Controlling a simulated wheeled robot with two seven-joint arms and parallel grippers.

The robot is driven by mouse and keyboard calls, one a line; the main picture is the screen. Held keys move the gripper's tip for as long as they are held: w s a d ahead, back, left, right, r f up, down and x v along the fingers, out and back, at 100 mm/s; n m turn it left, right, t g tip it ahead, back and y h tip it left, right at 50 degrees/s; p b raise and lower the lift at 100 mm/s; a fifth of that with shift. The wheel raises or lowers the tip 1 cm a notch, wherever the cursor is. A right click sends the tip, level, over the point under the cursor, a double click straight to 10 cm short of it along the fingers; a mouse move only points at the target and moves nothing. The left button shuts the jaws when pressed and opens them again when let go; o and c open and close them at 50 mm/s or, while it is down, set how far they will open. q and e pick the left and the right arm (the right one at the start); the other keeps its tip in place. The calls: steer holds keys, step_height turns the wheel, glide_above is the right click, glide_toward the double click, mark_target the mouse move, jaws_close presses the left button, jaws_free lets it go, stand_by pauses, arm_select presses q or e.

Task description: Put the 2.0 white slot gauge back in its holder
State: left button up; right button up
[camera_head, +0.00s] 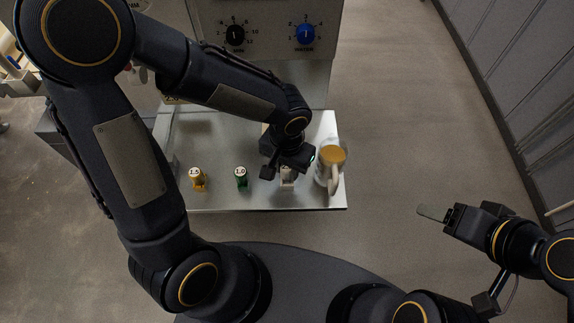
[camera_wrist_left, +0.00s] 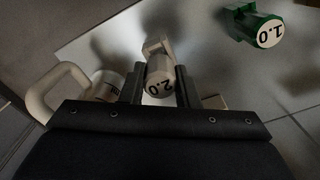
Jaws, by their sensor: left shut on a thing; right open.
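The 2.0 white slot gauge (camera_wrist_left: 158,78) is between the two fingers of my left gripper (camera_wrist_left: 160,88), which is shut on it. Its round end with the 2.0 label faces the wrist camera. In the head view, my left gripper (camera_head: 287,169) is over the front right of the steel table, and the white gauge (camera_head: 287,178) shows just below it. I cannot make out the holder clearly, nor whether the gauge touches the table. My right gripper (camera_head: 436,213) is open and empty, off to the right of the table.
A green 1.0 gauge (camera_head: 241,178) and a yellow 1.5 gauge (camera_head: 197,179) stand left of my left gripper on the steel table (camera_head: 220,203). A white mug (camera_head: 322,175) with brown contents is close on its right. A machine with dials (camera_head: 268,50) stands behind.

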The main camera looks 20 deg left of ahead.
arm_select(q)
steer(key=shift+f+b, duration=0.95)
steer(key=shift+f, duration=0.05)
stand_by(0.8)
steer(key=o, duration=1.3)
stand_by(0.3)
steer(key=shift+r+p, duration=2.8)
steer(key=shift+r, duration=0.8)
